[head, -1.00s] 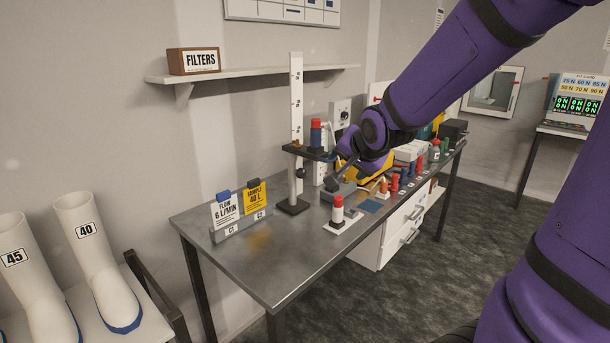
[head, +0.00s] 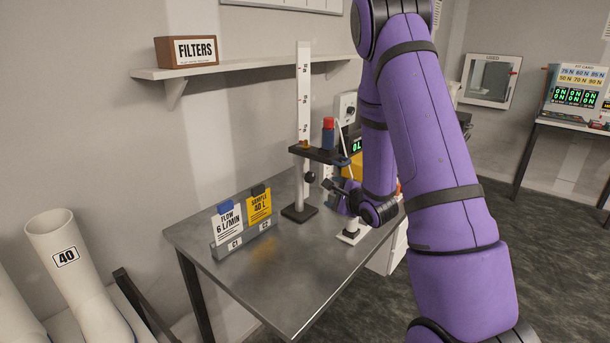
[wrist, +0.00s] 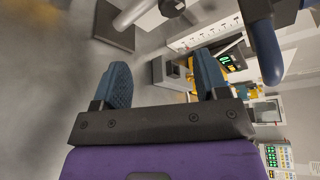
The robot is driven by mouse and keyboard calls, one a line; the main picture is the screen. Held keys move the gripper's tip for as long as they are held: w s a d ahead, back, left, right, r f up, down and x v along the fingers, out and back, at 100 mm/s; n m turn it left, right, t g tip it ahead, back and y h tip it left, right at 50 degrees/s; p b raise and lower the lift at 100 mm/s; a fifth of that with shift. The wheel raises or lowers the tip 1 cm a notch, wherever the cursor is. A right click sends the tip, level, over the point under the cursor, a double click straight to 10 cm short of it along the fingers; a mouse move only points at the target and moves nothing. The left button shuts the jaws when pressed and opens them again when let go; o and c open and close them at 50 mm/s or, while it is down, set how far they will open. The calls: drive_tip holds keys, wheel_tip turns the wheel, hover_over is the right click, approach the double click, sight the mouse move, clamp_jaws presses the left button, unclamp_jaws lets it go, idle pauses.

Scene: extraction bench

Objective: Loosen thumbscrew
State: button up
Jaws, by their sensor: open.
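The thumbscrew looks to be the round black knob (head: 310,178) low on the white graduated post (head: 303,120) of the stand. The post rises from a black base (head: 299,213) on the bench. A black platform (head: 318,154) on the post carries a blue and red cylinder (head: 328,134). My gripper (head: 332,184) is just right of the knob and apart from it. In the wrist view its two blue fingers (wrist: 162,78) are spread with nothing held between them. The knob (wrist: 172,7) is at the top edge there, beyond the fingertips.
Sign cards in a holder (head: 245,240) stand at the left of the metal bench (head: 275,283). A small white stand (head: 352,237) is below my gripper. My arm hides much of the bench's right side. The front left of the bench is clear.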

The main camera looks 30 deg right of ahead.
sight(312, 178)
drive_tip(key=x, duration=0.4)
drive_tip(key=r+x, duration=0.1)
drive_tip(key=x, duration=0.3)
drive_tip(key=r+x, duration=0.1)
drive_tip(key=x, duration=0.3)
drive_tip(key=shift+w+a, duration=0.1)
drive_tip(key=shift+w, duration=0.4)
drive_tip(key=shift+w+f+m, duration=0.1)
drive_tip(key=shift+w+m, duration=0.2)
drive_tip(key=shift+w, duration=0.15)
drive_tip(key=c, duration=0.9)
